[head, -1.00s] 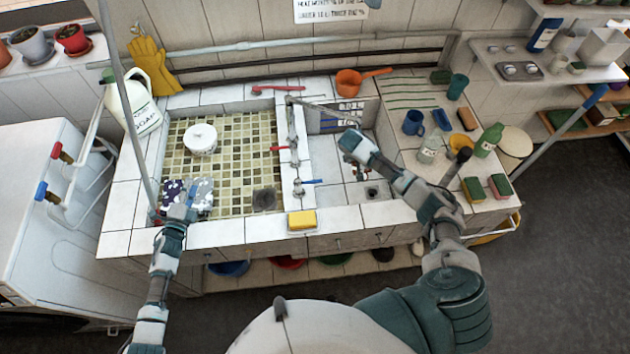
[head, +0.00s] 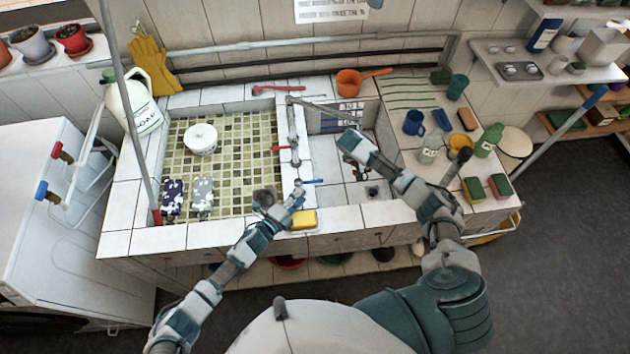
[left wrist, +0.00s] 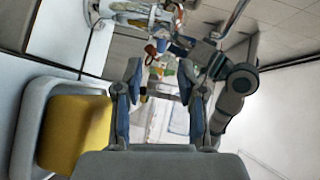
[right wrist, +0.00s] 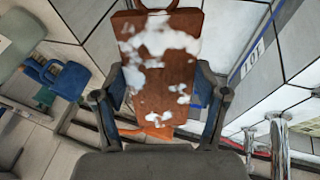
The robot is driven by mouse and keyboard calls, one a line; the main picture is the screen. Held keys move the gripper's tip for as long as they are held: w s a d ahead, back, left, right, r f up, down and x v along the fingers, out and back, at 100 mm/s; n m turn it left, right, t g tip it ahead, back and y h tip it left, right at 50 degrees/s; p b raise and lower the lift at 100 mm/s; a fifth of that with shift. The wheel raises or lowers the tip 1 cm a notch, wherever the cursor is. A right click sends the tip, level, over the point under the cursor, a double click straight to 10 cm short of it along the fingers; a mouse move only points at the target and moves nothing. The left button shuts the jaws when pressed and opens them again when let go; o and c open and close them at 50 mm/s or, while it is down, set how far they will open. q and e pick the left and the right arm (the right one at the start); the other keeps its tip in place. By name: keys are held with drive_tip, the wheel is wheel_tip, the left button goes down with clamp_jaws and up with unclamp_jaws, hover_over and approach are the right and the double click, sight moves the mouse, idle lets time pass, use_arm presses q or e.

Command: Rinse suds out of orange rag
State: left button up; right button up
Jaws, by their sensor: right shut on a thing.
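The orange rag (right wrist: 155,75), patched with white suds, is between the fingers of my right gripper (right wrist: 158,80) in the right wrist view. My right gripper (head: 346,138) is shut on it over the right basin (head: 335,168); the rag is mostly hidden in the head view. The faucet (head: 294,130) stands on the divider, its spout swung right over that basin. Its red handle (head: 283,148) and blue handle (head: 311,181) are on the divider. My left gripper (head: 281,202) is near the blue handle, beside the yellow sponge. In the left wrist view (left wrist: 167,75) it is open and empty.
The yellow sponge (head: 303,219) is on the front ledge. An orange pan (head: 350,83) is behind; bottles and sponges crowd the right counter.

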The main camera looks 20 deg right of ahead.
sight(315, 181)
use_arm(q)
drive_tip(key=x, duration=0.9)
drive_tip(key=shift+d, duration=0.1)
drive_tip(key=shift+c, duration=0.6)
clamp_jaws()
